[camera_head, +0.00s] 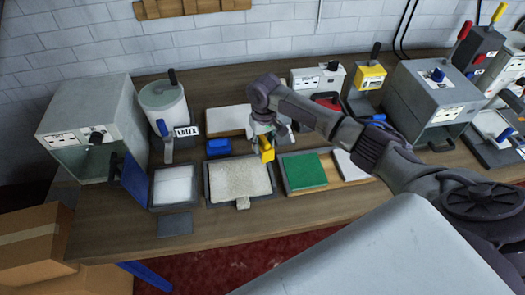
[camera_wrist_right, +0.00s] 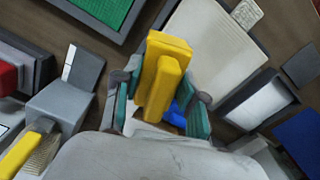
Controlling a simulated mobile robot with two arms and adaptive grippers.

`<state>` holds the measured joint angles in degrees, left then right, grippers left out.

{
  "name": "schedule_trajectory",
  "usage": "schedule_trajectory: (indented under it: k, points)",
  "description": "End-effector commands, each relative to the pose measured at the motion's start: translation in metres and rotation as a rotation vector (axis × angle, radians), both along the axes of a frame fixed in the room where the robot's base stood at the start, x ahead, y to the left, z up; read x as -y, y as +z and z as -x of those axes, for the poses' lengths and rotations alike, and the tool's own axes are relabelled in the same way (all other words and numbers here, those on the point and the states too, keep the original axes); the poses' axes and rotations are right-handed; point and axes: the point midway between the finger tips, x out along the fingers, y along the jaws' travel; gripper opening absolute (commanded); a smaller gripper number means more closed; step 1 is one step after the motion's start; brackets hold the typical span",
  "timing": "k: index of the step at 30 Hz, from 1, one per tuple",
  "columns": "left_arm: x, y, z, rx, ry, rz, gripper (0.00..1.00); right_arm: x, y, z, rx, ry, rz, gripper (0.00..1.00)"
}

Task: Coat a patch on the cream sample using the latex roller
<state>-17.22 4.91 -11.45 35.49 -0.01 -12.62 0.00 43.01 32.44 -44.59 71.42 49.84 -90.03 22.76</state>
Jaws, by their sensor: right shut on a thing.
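The cream sample (camera_head: 226,180) lies flat in a dark frame, with a small tab at its front edge. It also shows in the wrist view (camera_wrist_right: 212,48). My right gripper (camera_head: 266,141) is above its back right edge. In the wrist view the right gripper (camera_wrist_right: 160,95) is shut on a yellow block-shaped piece (camera_wrist_right: 164,62). I cannot tell whether this piece belongs to the latex roller; its lower end is hidden. A blue-handled tool (camera_head: 163,129) stands beside the white pot (camera_head: 163,103) at the left. My left gripper is not in view.
A white tray (camera_head: 174,187) lies left of the sample, and a green sample (camera_head: 304,170) lies to its right. A blue block (camera_head: 218,146) sits behind it. Grey machines stand at the left (camera_head: 84,125) and right (camera_head: 432,100).

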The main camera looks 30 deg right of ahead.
Motion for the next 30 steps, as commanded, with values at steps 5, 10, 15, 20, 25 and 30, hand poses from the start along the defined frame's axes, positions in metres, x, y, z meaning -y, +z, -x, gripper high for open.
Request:
schedule_trajectory:
  k: [5,10,15,20,25,30]
  points:
    - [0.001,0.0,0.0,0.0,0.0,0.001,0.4,0.006,0.016,-0.007,0.003,-0.003,0.0,0.13]
    - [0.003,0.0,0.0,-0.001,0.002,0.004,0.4,0.007,0.021,-0.008,0.002,-0.003,0.0,0.13]
    - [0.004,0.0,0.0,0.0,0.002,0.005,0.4,0.007,0.021,-0.008,0.002,-0.003,0.0,0.13]
    - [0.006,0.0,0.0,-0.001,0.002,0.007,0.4,0.007,0.021,-0.008,0.002,-0.003,0.0,0.13]
    - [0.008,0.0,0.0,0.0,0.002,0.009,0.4,0.007,0.021,-0.008,0.002,-0.003,0.0,0.13]
    - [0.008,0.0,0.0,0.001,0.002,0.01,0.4,0.007,0.021,-0.008,0.002,-0.002,-0.001,0.13]
